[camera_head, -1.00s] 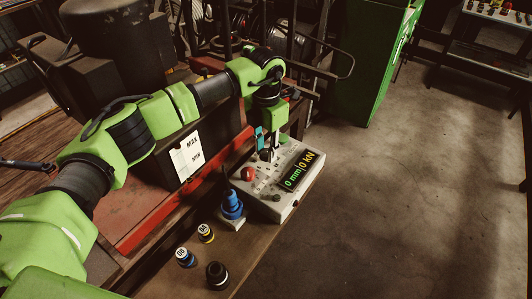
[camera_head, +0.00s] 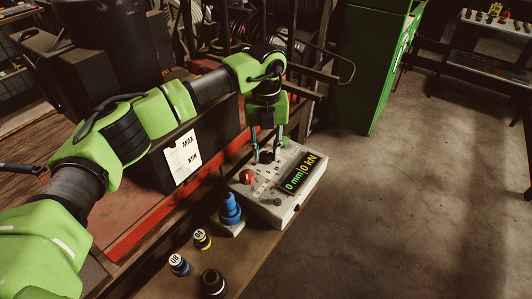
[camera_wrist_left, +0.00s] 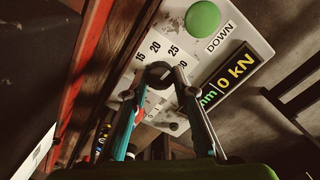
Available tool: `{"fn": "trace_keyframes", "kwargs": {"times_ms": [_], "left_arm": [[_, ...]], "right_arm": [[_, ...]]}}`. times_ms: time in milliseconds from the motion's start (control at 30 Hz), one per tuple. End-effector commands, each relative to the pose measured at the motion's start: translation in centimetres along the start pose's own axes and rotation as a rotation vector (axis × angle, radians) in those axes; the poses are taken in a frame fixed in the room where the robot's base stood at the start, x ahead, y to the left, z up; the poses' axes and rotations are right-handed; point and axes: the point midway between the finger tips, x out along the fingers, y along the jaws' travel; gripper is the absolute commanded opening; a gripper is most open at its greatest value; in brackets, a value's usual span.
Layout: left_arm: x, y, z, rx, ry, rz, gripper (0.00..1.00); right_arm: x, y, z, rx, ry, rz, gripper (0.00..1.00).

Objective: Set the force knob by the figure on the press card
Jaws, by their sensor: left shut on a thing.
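The control box (camera_head: 292,207) stands on the bench edge; its display (camera_head: 301,172) reads 0 mm and 0 kN. The dark force knob (camera_wrist_left: 158,74) is in the left wrist view, with 15, 20, 25 and 30 printed around it. My left gripper (camera_wrist_left: 160,78) points down at the box and is shut on the knob, one finger on each side; it also shows in the head view (camera_head: 267,157). I cannot read the knob's pointer. My right gripper is not in view.
A red button (camera_head: 247,177) and a green button (camera_wrist_left: 202,20) by a DOWN label are on the box. A blue piece (camera_head: 230,210) and several small capped dies (camera_head: 202,239) stand at the bench's front. Open floor lies to the right.

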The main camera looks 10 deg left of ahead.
Motion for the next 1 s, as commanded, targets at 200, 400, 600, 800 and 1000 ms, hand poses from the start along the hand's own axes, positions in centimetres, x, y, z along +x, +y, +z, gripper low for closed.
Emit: {"fn": "trace_keyframes", "kwargs": {"times_ms": [200,400,600,800,1000], "left_arm": [[-0.14,-0.02,0.15,-0.083,-0.005,-0.002,0.04],[-0.19,-0.01,0.15,-0.114,-0.005,-0.002,0.04],[-0.22,-0.01,0.16,-0.119,-0.005,-0.002,0.04],[-0.23,-0.01,0.17,-0.118,-0.005,-0.003,0.04],[-0.14,0.00,0.11,-0.118,-0.004,-0.002,0.42]], "right_arm": [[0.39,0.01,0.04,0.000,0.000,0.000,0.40],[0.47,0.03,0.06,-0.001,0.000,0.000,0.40],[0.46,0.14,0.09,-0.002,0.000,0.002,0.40],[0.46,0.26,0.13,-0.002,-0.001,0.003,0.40],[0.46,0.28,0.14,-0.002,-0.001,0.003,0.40]]}}
